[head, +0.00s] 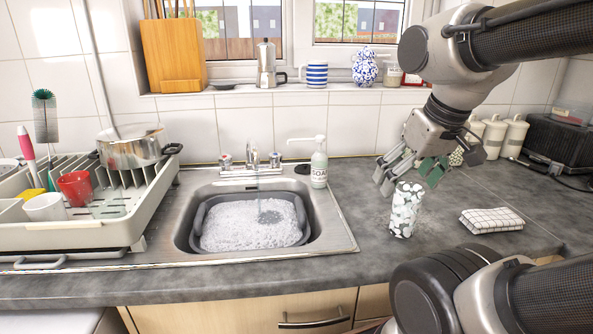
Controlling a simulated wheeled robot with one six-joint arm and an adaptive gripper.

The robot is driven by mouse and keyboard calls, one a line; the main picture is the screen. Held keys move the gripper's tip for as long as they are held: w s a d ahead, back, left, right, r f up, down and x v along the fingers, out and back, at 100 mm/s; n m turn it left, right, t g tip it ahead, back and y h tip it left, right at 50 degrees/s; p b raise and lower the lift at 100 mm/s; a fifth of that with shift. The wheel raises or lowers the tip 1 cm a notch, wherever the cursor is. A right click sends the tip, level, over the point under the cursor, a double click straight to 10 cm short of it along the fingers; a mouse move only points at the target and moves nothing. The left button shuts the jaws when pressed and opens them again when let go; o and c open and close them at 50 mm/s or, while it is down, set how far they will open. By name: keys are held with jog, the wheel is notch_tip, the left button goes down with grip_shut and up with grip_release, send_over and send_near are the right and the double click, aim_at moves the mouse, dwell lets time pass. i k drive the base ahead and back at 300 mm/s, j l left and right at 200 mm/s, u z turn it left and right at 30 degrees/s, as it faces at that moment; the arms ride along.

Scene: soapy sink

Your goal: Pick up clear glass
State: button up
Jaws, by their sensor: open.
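A clear, see-through glass (108,204) appears to stand in the dish rack at the left, beside a red cup (75,188); its outline is faint. My gripper (409,178) is far to the right of it, over the counter. The gripper is open and empty, pointing down, with its fingers spread just above or around the top of a tall tumbler (404,211) with a white and grey patterned surface. I cannot tell whether the fingers touch this tumbler, which stands upright on the counter.
The sink with a grey tub (254,246) of suds lies between rack (125,228) and tumbler. A soap bottle (319,165) stands behind the sink. A folded checked cloth (491,220) lies right of the tumbler. White canisters (494,138) and a black case (562,140) stand behind.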

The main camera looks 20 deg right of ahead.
aim_at(405, 211)
jog(key=k+l+z, duration=0.1)
jog(key=k, duration=0.25)
jog(key=k+l+z, duration=0.15)
jog(key=k, duration=0.25)
jog(key=k+l+z, duration=0.1)
jog(key=k+l, duration=0.15)
jog(key=k, duration=0.1)
